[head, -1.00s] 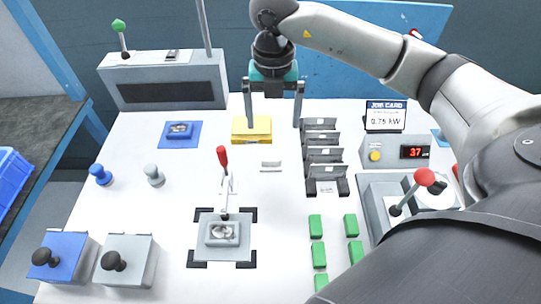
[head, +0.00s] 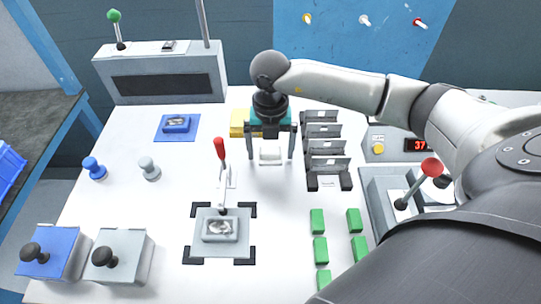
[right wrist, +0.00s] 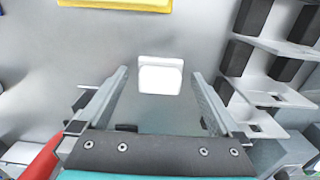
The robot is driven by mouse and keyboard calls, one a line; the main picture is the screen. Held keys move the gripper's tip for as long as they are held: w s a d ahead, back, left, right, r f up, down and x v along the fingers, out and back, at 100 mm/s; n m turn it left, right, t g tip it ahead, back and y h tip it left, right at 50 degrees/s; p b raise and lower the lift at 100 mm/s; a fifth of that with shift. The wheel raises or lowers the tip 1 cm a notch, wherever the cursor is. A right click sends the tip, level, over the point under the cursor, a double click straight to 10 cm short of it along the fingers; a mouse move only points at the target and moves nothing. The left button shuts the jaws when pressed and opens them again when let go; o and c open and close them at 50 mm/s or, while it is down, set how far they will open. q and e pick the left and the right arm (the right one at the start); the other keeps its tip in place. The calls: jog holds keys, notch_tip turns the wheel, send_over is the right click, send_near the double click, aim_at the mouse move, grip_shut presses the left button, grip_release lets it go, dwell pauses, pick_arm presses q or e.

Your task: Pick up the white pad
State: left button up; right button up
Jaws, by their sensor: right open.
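The white pad (head: 270,157) lies on the white bench top, left of the dark rack. In the right wrist view, the pad (right wrist: 160,76) is a small pale block between and just past the fingertips. My right gripper (head: 270,150) is above the bench with its fingers pointing down, one on each side of the pad in the picture. In the right wrist view, the gripper (right wrist: 160,82) is open, with a clear gap between each finger and the pad. My left gripper is not in view.
A dark slotted rack (head: 327,160) stands close to the right finger. A yellow block (head: 240,124) is behind the gripper. Several green blocks (head: 317,221) lie at front right.

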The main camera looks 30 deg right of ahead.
jog(key=c, duration=1.4)
